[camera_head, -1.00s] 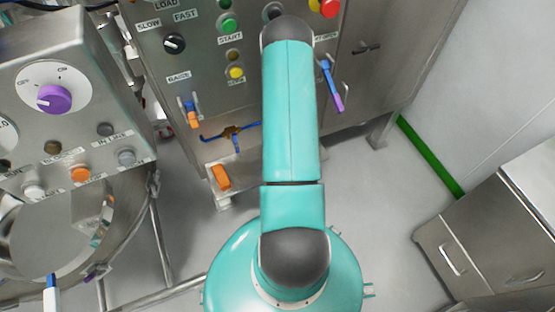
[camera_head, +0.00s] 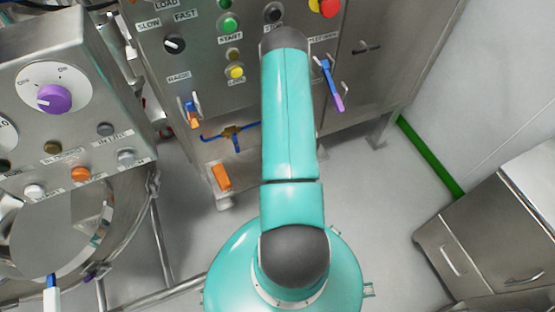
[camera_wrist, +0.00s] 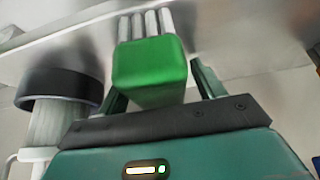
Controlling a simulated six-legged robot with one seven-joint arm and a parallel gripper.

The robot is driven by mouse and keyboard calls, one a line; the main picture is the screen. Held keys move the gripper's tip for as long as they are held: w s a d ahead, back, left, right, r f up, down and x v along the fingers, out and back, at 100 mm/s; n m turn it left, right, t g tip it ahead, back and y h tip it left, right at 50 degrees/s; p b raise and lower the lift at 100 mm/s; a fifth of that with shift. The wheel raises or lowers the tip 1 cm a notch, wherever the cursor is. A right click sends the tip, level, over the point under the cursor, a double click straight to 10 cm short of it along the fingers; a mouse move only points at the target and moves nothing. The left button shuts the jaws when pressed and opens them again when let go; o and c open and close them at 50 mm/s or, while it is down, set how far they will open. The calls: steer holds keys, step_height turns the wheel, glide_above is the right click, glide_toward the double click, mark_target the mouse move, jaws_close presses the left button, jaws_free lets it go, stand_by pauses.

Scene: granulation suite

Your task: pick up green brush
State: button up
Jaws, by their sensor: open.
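The green brush (camera_wrist: 150,62), a green block with several pale rods or bristle tufts above it, is in the middle of the wrist view. My gripper (camera_wrist: 160,84) is open, with one dark finger to each side of the green block. The block appears between or just beyond the fingers; I cannot tell whether either finger touches it. In the head view the brush is not visible, and my teal arm hides my gripper.
A black-rimmed grey cylinder (camera_wrist: 62,95) stands left of the brush, near a pale surface edge. In the head view, a steel control cabinet (camera_head: 350,75) is ahead, a panel with a purple knob (camera_head: 54,98) is left, and a steel drawer unit (camera_head: 490,235) is right.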

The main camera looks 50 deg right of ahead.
steer(key=c, duration=1.1)
steer(key=shift+r, duration=0.15)
